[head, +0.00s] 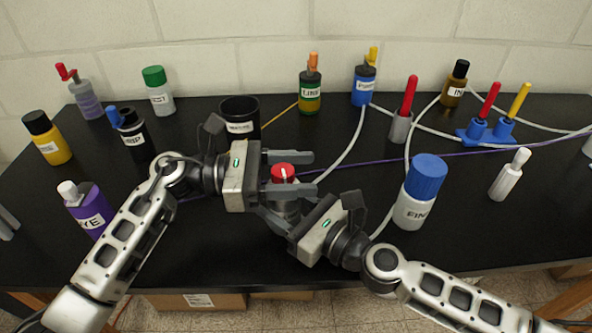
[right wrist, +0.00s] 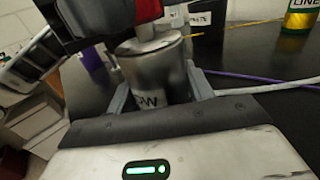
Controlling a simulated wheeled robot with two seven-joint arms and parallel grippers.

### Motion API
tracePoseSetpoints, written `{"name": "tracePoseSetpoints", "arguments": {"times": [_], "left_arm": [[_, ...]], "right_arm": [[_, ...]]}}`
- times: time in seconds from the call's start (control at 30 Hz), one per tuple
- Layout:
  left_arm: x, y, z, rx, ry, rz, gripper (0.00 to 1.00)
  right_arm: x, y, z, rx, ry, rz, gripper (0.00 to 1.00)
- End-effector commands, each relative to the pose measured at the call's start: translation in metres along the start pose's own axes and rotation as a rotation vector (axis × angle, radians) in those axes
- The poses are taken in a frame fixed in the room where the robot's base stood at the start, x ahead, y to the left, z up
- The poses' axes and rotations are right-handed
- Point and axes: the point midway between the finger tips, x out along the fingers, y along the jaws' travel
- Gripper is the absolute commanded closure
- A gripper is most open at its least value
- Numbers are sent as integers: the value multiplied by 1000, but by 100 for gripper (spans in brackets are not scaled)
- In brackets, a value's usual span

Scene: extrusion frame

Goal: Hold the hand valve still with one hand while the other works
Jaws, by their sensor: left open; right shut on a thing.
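The hand valve has a red top (head: 284,173) and a grey metal body, and it stands upright near the middle of the bench. My right gripper (head: 286,212) is shut on its grey body. In the right wrist view the shiny body (right wrist: 155,72) sits between the two fingers, with part of a label ending in W showing. My left gripper (head: 298,173) is open, with one finger on the far side of the red top and one on the near side. Whether the left fingers touch the red top I cannot tell.
A white bottle with a blue cap (head: 415,192) stands right of my right gripper. A black cup (head: 240,117) stands behind my left gripper. A purple bottle (head: 88,208) is at the left. White tubes and a purple line (head: 450,155) cross the black bench.

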Motion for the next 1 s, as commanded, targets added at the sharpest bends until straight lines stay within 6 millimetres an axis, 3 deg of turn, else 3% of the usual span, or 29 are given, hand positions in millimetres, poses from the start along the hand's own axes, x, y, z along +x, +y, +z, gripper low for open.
{"name": "tracePoseSetpoints", "arguments": {"times": [0.13,0.17,0.3,0.33,0.93,0.97,1.0], "left_arm": [[0,0,0,0,0,0,46],[0,0,0,0,0,0,52],[0,0,0,0,0,0,90],[0,0,0,0,0,0,91],[-1,-3,0,0,0,-138,91],[-1,-3,0,0,0,-138,66],[-1,-3,0,0,0,-138,55]], "right_arm": [[0,0,0,0,0,0,74],[0,0,0,0,0,0,74],[0,0,0,0,0,0,74],[0,0,0,0,0,0,74],[0,0,0,0,0,1,74],[0,0,0,0,0,1,74],[0,0,0,0,0,1,74]]}}
